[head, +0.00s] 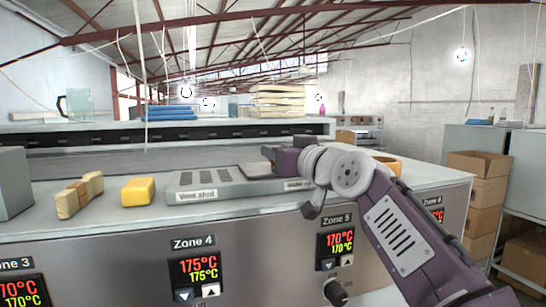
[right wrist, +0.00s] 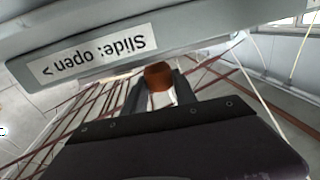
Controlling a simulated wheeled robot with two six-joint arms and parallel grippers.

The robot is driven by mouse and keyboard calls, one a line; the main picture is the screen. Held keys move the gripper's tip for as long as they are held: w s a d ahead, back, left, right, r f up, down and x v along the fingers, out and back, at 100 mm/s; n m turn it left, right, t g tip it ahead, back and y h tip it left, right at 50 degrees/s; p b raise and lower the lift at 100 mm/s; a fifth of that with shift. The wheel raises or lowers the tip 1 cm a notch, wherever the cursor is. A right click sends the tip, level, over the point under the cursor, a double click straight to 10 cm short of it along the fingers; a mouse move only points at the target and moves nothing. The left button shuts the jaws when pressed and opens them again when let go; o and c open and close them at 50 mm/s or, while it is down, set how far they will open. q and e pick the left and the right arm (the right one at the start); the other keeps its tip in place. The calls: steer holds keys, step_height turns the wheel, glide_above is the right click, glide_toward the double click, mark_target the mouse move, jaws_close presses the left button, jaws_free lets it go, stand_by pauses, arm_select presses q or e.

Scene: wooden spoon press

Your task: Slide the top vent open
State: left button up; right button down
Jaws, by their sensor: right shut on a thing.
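The top vent (head: 225,180) is a low grey slotted unit on top of the machine, with a label at its front left that seems to read "Vent shut". A darker plate (head: 257,171) lies at its right part. My right gripper (head: 284,160) is at the vent's right end and hides part of it. In the right wrist view a "Slide: open >" label (right wrist: 93,56) shows upside down on a grey edge. There the right gripper's fingers are shut on a brown knob (right wrist: 158,75) beside that edge. My left gripper is not in view.
Left of the vent lie a yellow block (head: 138,191) and a wooden piece (head: 80,195). A grey box (head: 14,183) stands at the far left. An orange-tan round thing (head: 390,164) sits behind my right arm. The front panel holds temperature displays (head: 195,269).

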steer(key=shift+s+a+f, duration=0.2)
steer(key=shift+a, duration=0.5)
steer(key=shift+w+d, duration=0.1)
steer(key=shift+d, duration=0.05)
steer(key=c, duration=1)
jaws_free()
steer(key=shift+w+d, duration=0.2)
steer(key=shift+o, duration=0.2)
steer(key=shift+w+d+f, duration=0.15)
steer(key=shift+w, duration=0.5)
steer(key=shift+s+a, duration=0.15)
steer(key=shift+a, duration=0.15)
steer(key=shift+s, duration=0.35)
steer(key=b+v, duration=0.4)
steer(key=v, duration=0.4)
steer(key=shift+d+b, duration=0.3)
steer(key=shift+d, duration=0.05)
steer(key=shift+s, duration=0.2)
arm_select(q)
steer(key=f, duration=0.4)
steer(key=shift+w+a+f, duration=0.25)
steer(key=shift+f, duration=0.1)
arm_select(e)
steer(key=shift+a, duration=0.1)
steer(key=shift+w, duration=0.1)
